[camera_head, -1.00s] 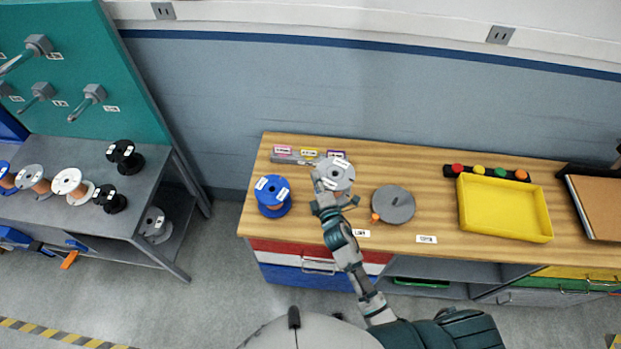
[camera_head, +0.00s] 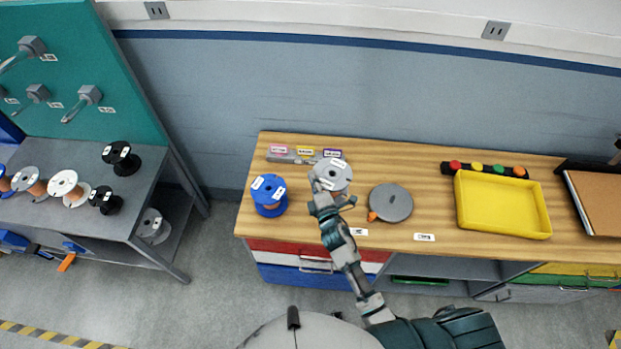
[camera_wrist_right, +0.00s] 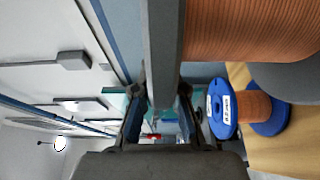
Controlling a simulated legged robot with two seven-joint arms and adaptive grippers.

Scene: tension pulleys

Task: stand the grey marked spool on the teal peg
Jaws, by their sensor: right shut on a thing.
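The grey spool (camera_head: 337,171) has white labels on its top flange and copper-coloured winding. It is at the left part of the wooden bench; I cannot tell if it still touches the wood. My right gripper (camera_head: 318,185) is shut on its near left rim. In the right wrist view the grey flange (camera_wrist_right: 164,45) stands between the fingers of my gripper (camera_wrist_right: 161,92), with copper winding (camera_wrist_right: 255,28) beside it. Grey-headed pegs with labels stick out of the teal board, among them an upper peg (camera_head: 31,46) and a lower right peg (camera_head: 88,96). My left gripper is out of view.
A blue spool (camera_head: 268,197) stands just left of the grey one; it also shows in the right wrist view (camera_wrist_right: 222,108). A grey round disc (camera_head: 391,202) and a yellow tray (camera_head: 503,230) lie to the right. Several spools stand on the grey side table (camera_head: 150,190), apart from the bench.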

